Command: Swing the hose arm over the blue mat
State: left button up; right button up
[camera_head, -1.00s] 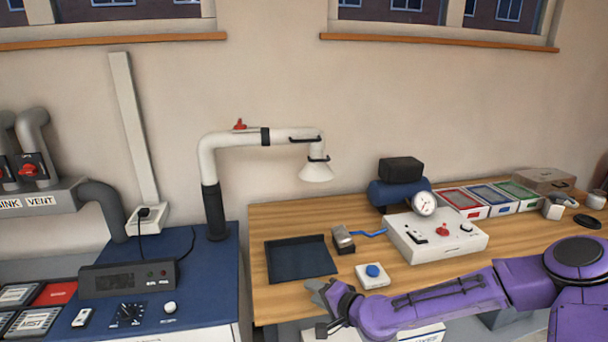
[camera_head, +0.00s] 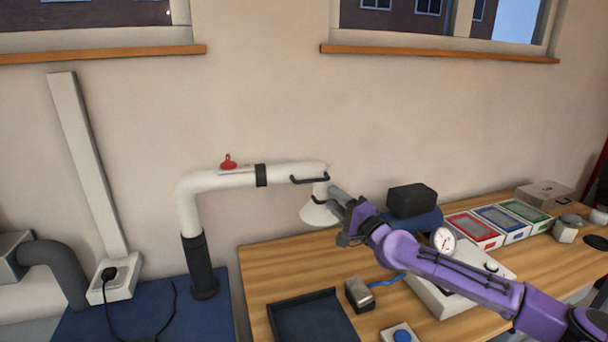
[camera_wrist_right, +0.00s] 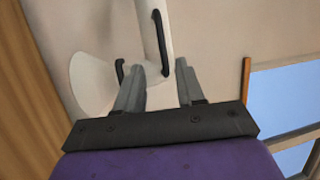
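The white hose arm (camera_head: 215,181) rises from a dark post at the left, bends, and runs right to a downturned hood (camera_head: 318,213). A black handle (camera_head: 308,180) sits near its end; in the right wrist view a black handle (camera_wrist_right: 161,40) ends between the fingertips. My right gripper (camera_head: 333,190) is beside the hood end, and in the right wrist view (camera_wrist_right: 160,70) its fingers are apart. I cannot tell whether they touch the handle. My left gripper is not in view.
A red lever (camera_head: 228,162) sits on top of the hose arm. A metal block (camera_head: 359,293), a blue button box (camera_head: 401,335) and a white panel with a gauge (camera_head: 443,240) lie near the mat. The wall is close behind the hose arm.

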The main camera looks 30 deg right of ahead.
aim_at(312, 181)
jog(key=b+x, duration=0.9)
jog(key=x, duration=0.1)
jog(key=shift+s+a+r, duration=0.1)
jog(key=shift+r, duration=0.05)
jog(key=shift+s, duration=0.1)
grip_shut()
